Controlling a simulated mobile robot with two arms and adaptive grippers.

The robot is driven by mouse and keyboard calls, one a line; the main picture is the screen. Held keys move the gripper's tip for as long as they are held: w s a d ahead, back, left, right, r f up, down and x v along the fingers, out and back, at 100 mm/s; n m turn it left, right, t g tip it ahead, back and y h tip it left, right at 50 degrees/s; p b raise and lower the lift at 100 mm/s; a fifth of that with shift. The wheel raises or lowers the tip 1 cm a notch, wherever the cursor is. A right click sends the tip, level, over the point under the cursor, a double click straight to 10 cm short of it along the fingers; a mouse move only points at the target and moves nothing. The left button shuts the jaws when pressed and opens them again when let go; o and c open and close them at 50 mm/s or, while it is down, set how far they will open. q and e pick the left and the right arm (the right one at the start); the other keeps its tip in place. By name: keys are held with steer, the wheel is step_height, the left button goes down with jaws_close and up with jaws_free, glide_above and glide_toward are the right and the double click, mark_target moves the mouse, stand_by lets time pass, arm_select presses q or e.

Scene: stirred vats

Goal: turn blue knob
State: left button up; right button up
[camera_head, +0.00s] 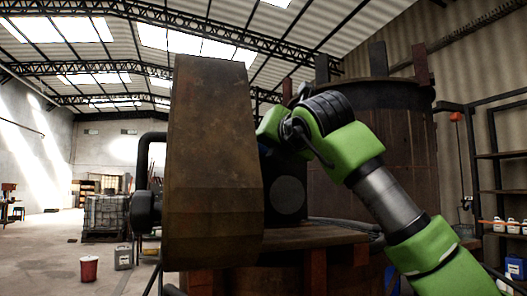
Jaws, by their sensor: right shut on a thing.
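My right arm comes in from the right, and my right gripper (291,130) is at the upper middle, just right of a tall rusty brown housing (214,160). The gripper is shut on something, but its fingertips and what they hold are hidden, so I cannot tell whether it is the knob. A dark body with a round grey disc (288,195) sits below the gripper, partly behind the housing. My left gripper is not in view.
A large wooden vat (335,200) with a dark rim stands behind my right arm. A red bucket (89,268) and a grey canister (123,257) stand on the floor at left. Shelves with containers (505,227) line the right side. The left floor is mostly open.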

stand_by(0.4)
steer(key=o, duration=1.1)
steer(key=v, duration=1.2)
